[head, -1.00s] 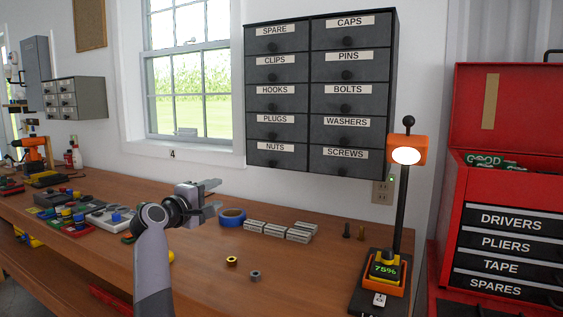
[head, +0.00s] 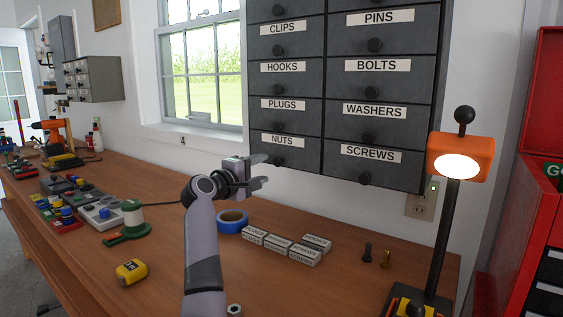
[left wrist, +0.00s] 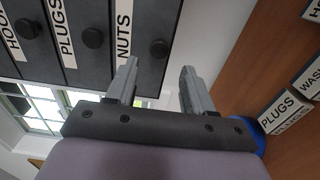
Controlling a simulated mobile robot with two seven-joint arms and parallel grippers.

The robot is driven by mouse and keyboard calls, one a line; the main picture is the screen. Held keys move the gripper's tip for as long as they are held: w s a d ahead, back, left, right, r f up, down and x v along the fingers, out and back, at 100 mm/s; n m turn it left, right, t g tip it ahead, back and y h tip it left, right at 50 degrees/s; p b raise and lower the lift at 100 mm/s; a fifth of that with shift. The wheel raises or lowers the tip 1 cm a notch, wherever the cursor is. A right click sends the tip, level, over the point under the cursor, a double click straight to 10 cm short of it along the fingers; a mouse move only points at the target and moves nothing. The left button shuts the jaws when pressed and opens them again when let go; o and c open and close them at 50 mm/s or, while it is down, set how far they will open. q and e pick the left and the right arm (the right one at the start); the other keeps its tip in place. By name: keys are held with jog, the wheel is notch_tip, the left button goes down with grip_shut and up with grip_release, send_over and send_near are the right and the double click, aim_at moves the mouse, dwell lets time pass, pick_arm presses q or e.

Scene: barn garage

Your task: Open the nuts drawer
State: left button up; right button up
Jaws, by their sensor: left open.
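The nuts drawer (head: 275,148) is the bottom-left drawer of the dark wall cabinet, closed, with a white NUTS label and a round black knob (head: 277,161). My left gripper (head: 262,172) is open and empty, just left of and slightly below that knob in the head view. In the left wrist view the nuts drawer (left wrist: 135,60) and its knob (left wrist: 159,48) show beyond the fingertips (left wrist: 160,72); the knob lies between the two fingers' lines but apart from them. My right gripper is not in view.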

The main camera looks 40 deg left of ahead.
aim_at(276, 162)
pick_arm(q)
jog(key=shift+w+a+p, duration=0.2)
jog(key=shift+w+p, duration=0.05)
jog(key=shift+w, duration=1.4)
jog(key=shift+w+a+p, duration=0.15)
jog(key=shift+w+p, duration=0.1)
jog(key=shift+w, duration=1.4)
jog(key=shift+c, duration=0.3)
grip_shut()
